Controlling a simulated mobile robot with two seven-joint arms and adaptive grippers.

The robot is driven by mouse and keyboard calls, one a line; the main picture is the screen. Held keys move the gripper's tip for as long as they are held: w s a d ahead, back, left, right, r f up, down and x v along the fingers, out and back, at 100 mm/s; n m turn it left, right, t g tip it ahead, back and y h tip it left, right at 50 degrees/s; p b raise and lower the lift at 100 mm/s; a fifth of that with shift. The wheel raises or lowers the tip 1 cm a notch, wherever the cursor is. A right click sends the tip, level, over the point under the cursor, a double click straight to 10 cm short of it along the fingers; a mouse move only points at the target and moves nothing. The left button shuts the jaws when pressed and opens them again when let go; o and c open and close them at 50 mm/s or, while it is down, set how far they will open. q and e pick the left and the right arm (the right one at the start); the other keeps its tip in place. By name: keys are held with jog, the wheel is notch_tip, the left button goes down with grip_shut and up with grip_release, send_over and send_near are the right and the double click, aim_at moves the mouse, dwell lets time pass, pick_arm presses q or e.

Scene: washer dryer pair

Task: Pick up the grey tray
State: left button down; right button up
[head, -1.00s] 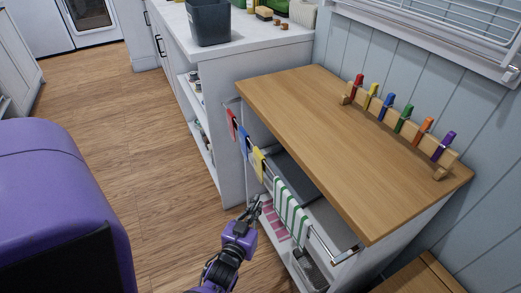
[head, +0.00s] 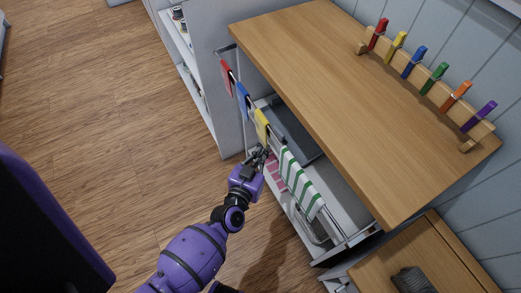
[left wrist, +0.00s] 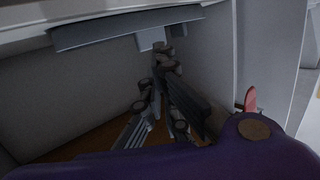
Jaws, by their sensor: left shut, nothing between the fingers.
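The grey tray (head: 297,133) lies on the upper shelf of the cart, under the wooden top and behind the rail with cloths. Part of it is hidden by the top and the cloths. In the left wrist view, a dark grey flat edge (left wrist: 125,30) spans the top and looks like the tray's underside or rim. My left gripper (head: 262,154) is at the cart's open front, beside the yellow cloth and short of the tray. Its fingers (left wrist: 165,65) are shut and empty. My right gripper is in neither view.
A rail (head: 333,217) runs along the cart's front, with red, blue and yellow cloths and a green-striped towel (head: 301,182) hanging from it. The wooden top (head: 320,90) overhangs the shelf. A peg rack (head: 425,82) stands on top. The floor at left is clear.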

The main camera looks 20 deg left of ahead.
aim_at(277, 127)
pick_arm(q)
jog(key=w, duration=0.8)
jog(key=shift+w+a+b, duration=0.1)
jog(key=shift+w+b, duration=0.2)
jog(key=shift+b, duration=0.1)
jog(key=shift+f+b, duration=0.35)
jog(key=shift+f, duration=0.4)
jog(key=shift+s+f, duration=0.15)
jog(key=shift+f, duration=0.05)
jog(key=s+r+p, duration=0.2)
jog(key=s+p, duration=0.2)
jog(key=s, duration=1.1)
jog(key=shift+s, duration=0.35)
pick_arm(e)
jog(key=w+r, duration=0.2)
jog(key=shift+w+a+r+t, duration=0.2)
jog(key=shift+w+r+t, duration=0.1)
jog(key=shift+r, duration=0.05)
